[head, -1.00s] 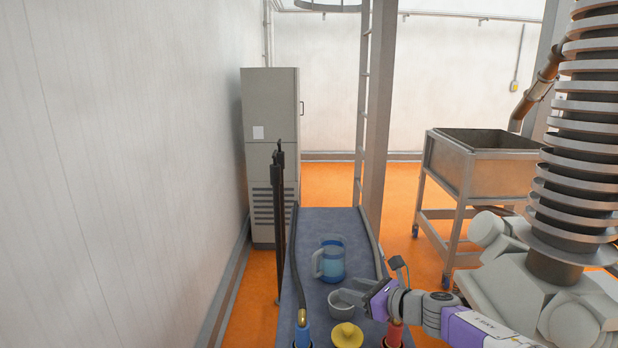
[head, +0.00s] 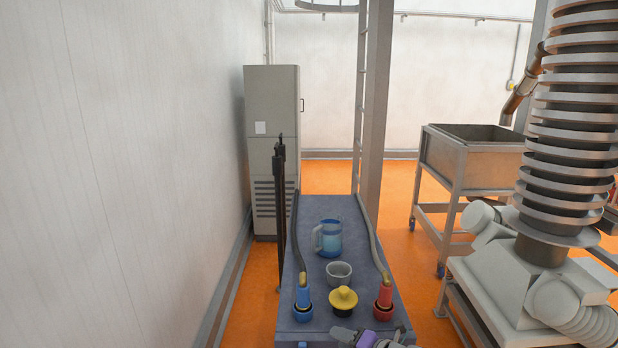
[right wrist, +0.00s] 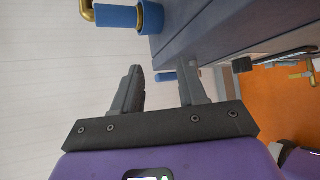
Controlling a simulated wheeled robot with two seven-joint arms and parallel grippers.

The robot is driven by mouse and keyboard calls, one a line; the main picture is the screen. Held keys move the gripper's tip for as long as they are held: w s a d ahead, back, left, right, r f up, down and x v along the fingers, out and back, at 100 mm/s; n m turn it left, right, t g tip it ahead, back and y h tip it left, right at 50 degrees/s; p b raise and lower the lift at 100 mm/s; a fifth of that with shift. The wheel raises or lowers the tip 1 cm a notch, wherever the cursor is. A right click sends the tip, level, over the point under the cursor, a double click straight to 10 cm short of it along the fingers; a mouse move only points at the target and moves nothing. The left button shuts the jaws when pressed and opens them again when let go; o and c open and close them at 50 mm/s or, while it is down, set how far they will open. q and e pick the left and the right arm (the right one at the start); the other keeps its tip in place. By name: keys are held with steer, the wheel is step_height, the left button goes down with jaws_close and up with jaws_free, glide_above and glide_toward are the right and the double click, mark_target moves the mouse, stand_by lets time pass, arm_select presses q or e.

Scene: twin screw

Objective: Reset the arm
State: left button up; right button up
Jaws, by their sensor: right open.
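My right gripper (head: 345,335) is low at the bottom edge of the head view, by the near end of the blue-grey table (head: 310,212). In the right wrist view my right gripper (right wrist: 161,75) shows its two dark fingers spread apart with nothing between them. A blue hose fitting (right wrist: 116,16) with a brass elbow is beyond the fingers there, beside the table side (right wrist: 210,30). My left gripper is not in the head view.
On the table stand a blue jug (head: 328,240), a grey cup (head: 339,273), a yellow-topped part (head: 343,299), a blue fitting (head: 303,298) and a red fitting (head: 384,295). A black stand (head: 279,215) is left of the table. A metal cart (head: 470,160) stands right.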

steer(key=s+f+m+g+h+b, duration=0.2)
steer(key=s+f+m, duration=0.4)
steer(key=f+m, duration=0.45)
steer(key=s+f+m+g+h+b, duration=0.15)
steer(key=s+f+m, duration=0.45)
steer(key=f, duration=0.8)
steer(key=s+f+m+g+h+b, duration=0.1)
steer(key=s+f+m+g, duration=0.2)
steer(key=s+f+m, duration=0.3)
steer(key=s+f+m+g+h+b, duration=0.1)
steer(key=s+f+m+g+b, duration=0.1)
steer(key=s+f+m, duration=0.5)
steer(key=s+m+g, duration=0.1)
steer(key=s+m, duration=0.3)
steer(key=s, duration=0.3)
steer(key=shift+s+d+f, duration=0.15)
steer(key=shift+d+f, duration=0.15)
steer(key=shift+d, duration=0.1)
